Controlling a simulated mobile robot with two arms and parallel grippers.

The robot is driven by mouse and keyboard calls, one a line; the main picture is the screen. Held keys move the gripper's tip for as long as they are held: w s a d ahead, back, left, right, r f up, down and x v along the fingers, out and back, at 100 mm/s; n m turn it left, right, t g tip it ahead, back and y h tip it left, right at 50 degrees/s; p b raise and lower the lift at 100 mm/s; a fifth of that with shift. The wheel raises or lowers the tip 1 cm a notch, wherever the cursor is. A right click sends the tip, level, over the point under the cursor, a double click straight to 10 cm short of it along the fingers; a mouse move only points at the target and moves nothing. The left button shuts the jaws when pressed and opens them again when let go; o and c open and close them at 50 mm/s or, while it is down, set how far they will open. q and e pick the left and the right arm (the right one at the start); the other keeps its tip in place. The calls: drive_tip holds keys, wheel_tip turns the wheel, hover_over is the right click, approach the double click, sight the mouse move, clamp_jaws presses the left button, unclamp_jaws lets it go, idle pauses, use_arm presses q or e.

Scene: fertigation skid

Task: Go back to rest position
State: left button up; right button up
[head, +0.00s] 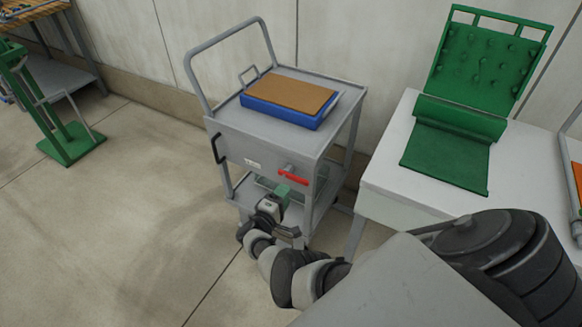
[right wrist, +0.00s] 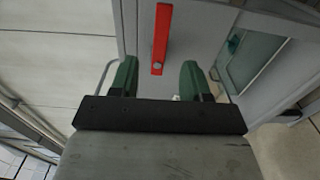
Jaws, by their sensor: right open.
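My right gripper (head: 283,192) is in front of the grey cart (head: 235,145), just below the red lever handle (head: 293,177) on the cart's front. In the right wrist view its two green fingers (right wrist: 158,78) stand apart with nothing held between them. The red handle also shows in that view (right wrist: 162,38), beyond the fingertips and between their lines; I see no finger touching it. My right arm (head: 300,280) reaches in from the lower right. My left gripper is not in view.
A blue tray with a brown top (head: 289,100) lies on the cart. To the right, a white table (head: 400,185) holds a green panel stand (head: 455,150). A green stand (head: 70,142) and a wooden-topped bench (head: 28,12) are at the left. The floor (head: 110,240) at lower left is clear.

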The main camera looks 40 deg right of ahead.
drive_tip(key=shift+v, duration=1.15)
drive_tip(key=shift+f, duration=0.1)
drive_tip(key=s+a+f+n+t+y, duration=0.1)
drive_tip(key=s+a+f+t+y, duration=0.15)
drive_tip(key=s+f+y, duration=0.6)
drive_tip(key=s+a+f+n+t+y, duration=0.15)
drive_tip(key=s+a+f+y, duration=0.3)
drive_tip(key=f, duration=0.65)
drive_tip(key=s+a+f+m+g+y, duration=0.1)
drive_tip(key=s+f+g, duration=0.2)
drive_tip(key=s, duration=0.8)
drive_tip(key=s+a+f+m+g+y, duration=0.1)
drive_tip(key=s+f+m+g, duration=0.1)
drive_tip(key=s, duration=0.9)
drive_tip(key=s+a+f+m+g+y, duration=0.1)
drive_tip(key=s+f+g, duration=0.4)
drive_tip(key=s, duration=0.6)
drive_tip(key=shift+a+f+m+y, duration=0.2)
drive_tip(key=shift+f+m+y, duration=0.1)
drive_tip(key=shift+m, duration=0.15)
